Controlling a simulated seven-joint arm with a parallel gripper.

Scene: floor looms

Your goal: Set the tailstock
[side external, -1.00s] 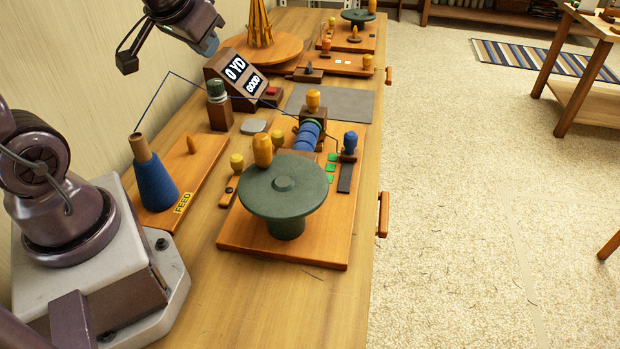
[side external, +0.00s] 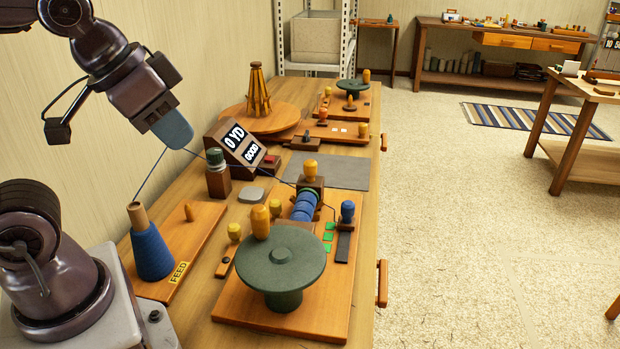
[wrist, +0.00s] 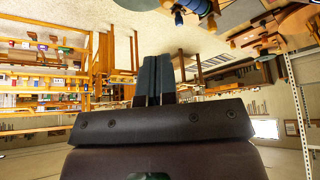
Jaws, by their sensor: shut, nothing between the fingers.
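My gripper (side external: 178,133) is shut and empty, held in the air above the back left of the bench, apart from everything on it. Its two fingers (wrist: 153,78) lie together in the wrist view. The winding board (side external: 228,302) carries a green round wheel (side external: 282,258) with a yellow knob (side external: 260,221). Behind the wheel, a blue-wound spool (side external: 303,207) sits against a brown block (side external: 313,185) topped by a yellow knob (side external: 310,169). A blue knob (side external: 347,210) stands over a dark strip (side external: 344,246) at right. I cannot tell which part is the tailstock.
A blue yarn cone (side external: 151,252) stands on the FEED board (side external: 205,222). Its strand runs up past my gripper and down toward the spool. A display reading 0 YD (side external: 233,140) and a dark post (side external: 217,180) stand behind.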

